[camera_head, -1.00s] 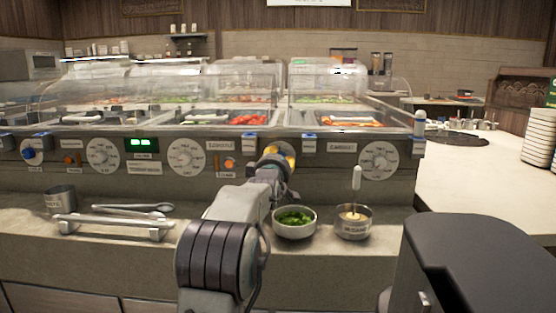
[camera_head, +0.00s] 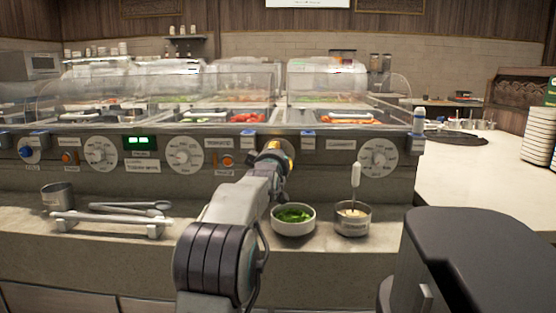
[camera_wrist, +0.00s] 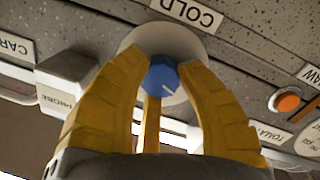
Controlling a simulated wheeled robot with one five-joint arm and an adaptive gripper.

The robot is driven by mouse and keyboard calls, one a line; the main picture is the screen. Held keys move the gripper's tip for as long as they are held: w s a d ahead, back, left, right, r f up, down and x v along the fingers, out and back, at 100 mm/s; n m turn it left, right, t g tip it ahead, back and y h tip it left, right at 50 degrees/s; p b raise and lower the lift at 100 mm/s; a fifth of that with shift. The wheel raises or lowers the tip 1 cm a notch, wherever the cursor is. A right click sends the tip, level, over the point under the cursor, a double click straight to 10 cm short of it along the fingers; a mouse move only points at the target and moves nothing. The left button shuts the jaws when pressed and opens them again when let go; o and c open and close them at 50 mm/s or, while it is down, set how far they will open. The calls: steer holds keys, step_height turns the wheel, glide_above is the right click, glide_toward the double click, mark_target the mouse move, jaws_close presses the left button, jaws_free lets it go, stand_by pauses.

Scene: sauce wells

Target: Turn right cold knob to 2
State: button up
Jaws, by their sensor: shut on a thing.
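The blue knob (camera_wrist: 165,78) sits on a pale round plate (camera_wrist: 172,38) under a label reading COLD (camera_wrist: 186,12) in the wrist view. A white pointer mark on it points to the lower right of that picture. My gripper (camera_wrist: 165,68) has its yellow fingers around the knob and is shut on it. In the head view my gripper (camera_head: 275,153) is at the front panel and hides this knob. No number scale is readable around the knob.
Large white dials (camera_head: 184,155) and (camera_head: 378,157) flank my gripper on the panel. An orange button (camera_wrist: 285,101) is beside the knob. Below stand a bowl of greens (camera_head: 293,220), a sauce cup (camera_head: 353,219) and tongs (camera_head: 130,207). Clear lids (camera_head: 330,92) cover the wells above.

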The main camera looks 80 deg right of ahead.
steer(key=shift+w+r+m, duration=0.1)
steer(key=shift+r+m, duration=0.15)
steer(key=shift+m, duration=0.5)
steer(key=shift+w+r+m, duration=0.1)
steer(key=shift+r+m, duration=0.1)
steer(key=shift+m, duration=0.55)
steer(key=shift+r, duration=0.1)
steer(key=o, duration=0.8)
steer(key=shift+w, duration=0.1)
steer(key=o, duration=0.3)
steer(key=shift+f, duration=0.2)
steer(key=shift+o, duration=0.5)
steer(key=shift+f, duration=0.1)
steer(key=shift+a, duration=0.1)
steer(key=a, duration=1.1)
steer(key=shift+a+r, duration=0.3)
steer(key=shift+a, duration=0.1)
